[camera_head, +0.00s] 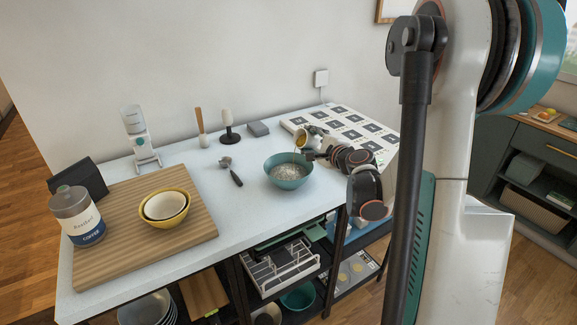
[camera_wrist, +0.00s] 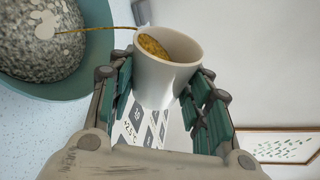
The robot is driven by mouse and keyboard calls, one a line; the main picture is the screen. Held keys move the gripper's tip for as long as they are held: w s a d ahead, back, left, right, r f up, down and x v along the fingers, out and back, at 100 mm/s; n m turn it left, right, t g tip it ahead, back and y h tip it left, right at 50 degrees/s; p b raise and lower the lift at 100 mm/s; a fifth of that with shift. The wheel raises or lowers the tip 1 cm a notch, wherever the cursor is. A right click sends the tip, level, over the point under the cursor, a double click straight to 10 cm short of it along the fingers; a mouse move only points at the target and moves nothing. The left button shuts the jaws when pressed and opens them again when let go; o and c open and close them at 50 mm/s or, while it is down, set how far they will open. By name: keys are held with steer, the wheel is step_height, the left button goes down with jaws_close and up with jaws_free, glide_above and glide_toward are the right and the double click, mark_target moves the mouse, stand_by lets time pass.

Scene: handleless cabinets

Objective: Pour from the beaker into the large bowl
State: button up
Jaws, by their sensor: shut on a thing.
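The large bowl is a teal bowl (camera_head: 290,182) on the white table in the head view, filled with grey-white speckled contents. Part of it shows at the upper left of the wrist view (camera_wrist: 102,22). My gripper (camera_wrist: 165,70) is shut around the beaker, a pale cup (camera_wrist: 168,82), with a finger on each side. The beaker holds yellow-brown contents (camera_wrist: 153,46) and is tilted. A thin yellow-brown stream (camera_wrist: 95,31) runs from its rim to the bowl. In the head view the beaker (camera_head: 302,138) is just above and behind the bowl's right side.
A wooden board (camera_head: 120,238) at the left bears a coffee jar (camera_head: 78,218) and nested yellow and white bowls (camera_head: 165,205). A dark-handled tool (camera_head: 236,178) lies left of the teal bowl. A patterned panel (camera_head: 350,125) lies behind my gripper. The front middle of the table is clear.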

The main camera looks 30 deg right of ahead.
mark_target(305, 146)
steer(key=shift+a+f+n+h, duration=0.15)
steer(key=shift+f+n+h, duration=0.2)
steer(key=shift+n, duration=0.25)
stand_by(0.5)
steer(key=shift+a+r+n+t+b, duration=0.3)
steer(key=shift+a+n+b, duration=0.15)
steer(key=shift+a+n, duration=0.35)
stand_by(0.6)
steer(key=shift+s+a+f+n+h+b, duration=0.1)
steer(key=shift+a+f+n+h+b, duration=0.2)
steer(key=shift+f+n+b, duration=0.4)
stand_by(0.6)
steer(key=shift+a+r+n+t+h+b, duration=0.2)
steer(key=shift+a+r+n+t+b, duration=0.15)
steer(key=shift+n, duration=0.55)
steer(key=shift+a+r+n+t+h+b, duration=0.15)
steer(key=shift+a+r+n+t+b, duration=0.25)
steer(key=shift+n, duration=0.5)
stand_by(1.6)
steer(key=shift+d+m+g+p, duration=0.35)
steer(key=shift+d+m+p, duration=0.15)
steer(key=shift+m, duration=0.4)
steer(key=shift+f+m+y, duration=0.25)
steer(key=shift+m+y, duration=0.15)
